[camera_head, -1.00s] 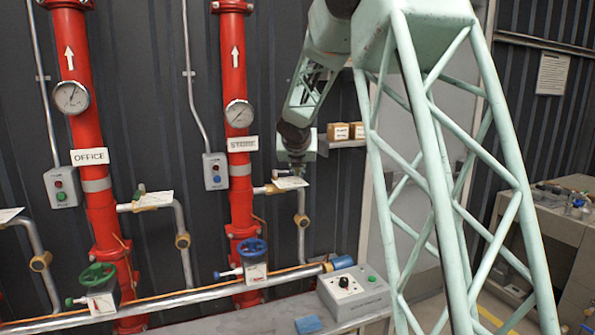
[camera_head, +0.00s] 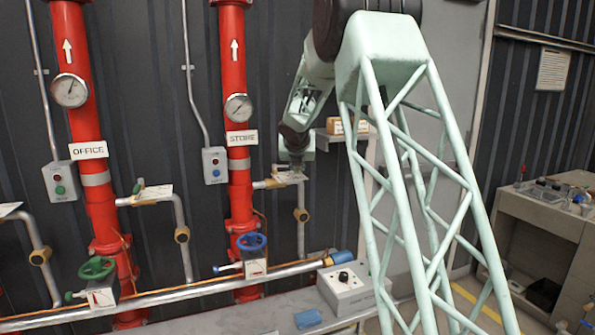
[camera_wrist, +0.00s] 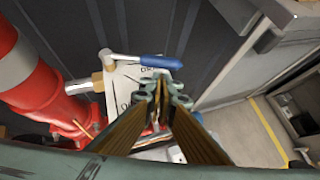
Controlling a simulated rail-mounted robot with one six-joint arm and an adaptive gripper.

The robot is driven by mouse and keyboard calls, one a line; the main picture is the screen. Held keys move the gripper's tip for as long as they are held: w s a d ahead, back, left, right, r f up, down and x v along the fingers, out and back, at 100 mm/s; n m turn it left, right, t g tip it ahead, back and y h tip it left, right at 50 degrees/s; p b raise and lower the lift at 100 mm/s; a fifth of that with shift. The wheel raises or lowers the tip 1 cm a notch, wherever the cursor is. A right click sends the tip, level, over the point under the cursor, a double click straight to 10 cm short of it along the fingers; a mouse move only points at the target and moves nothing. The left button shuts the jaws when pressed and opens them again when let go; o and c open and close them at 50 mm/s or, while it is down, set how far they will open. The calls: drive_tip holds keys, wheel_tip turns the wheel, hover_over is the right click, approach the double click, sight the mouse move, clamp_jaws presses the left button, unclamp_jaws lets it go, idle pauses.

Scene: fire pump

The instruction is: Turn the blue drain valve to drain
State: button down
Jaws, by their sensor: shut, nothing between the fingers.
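The blue lever (camera_wrist: 160,61) of the drain valve shows in the wrist view, lying across the top of a white label plate (camera_wrist: 126,78). Its metal stem points left toward a brass fitting. My gripper (camera_wrist: 162,92) is shut and empty, with its fingertips over the plate just below the lever in the picture; I cannot tell whether they touch it. In the head view my gripper (camera_head: 296,164) is at the side branch of the red STORE pipe (camera_head: 237,185), by its label plate (camera_head: 284,178). The lever is hidden there.
A blue handwheel (camera_head: 252,242) and a green handwheel (camera_head: 97,268) are on the red pipes lower down. A grey control box (camera_head: 345,288) and a blue cloth (camera_head: 308,319) lie on the bench. A shelf with boxes (camera_head: 335,126) is right of my gripper.

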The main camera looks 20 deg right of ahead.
drive_tip(key=shift+w+d, duration=0.3)
drive_tip(key=shift+w, duration=0.3)
drive_tip(key=shift+w+d+r+p, duration=0.1)
drive_tip(key=shift+d+r+p, duration=0.05)
drive_tip(key=shift+p, duration=0.3)
drive_tip(key=shift+w+d+p, duration=0.6)
drive_tip(key=shift+w+p, duration=0.2)
drive_tip(key=shift+p, duration=0.7)
drive_tip(key=shift+w+d+p, duration=0.6)
drive_tip(key=shift+w+p, duration=0.15)
drive_tip(key=shift+p, duration=0.75)
drive_tip(key=shift+s, duration=0.1)
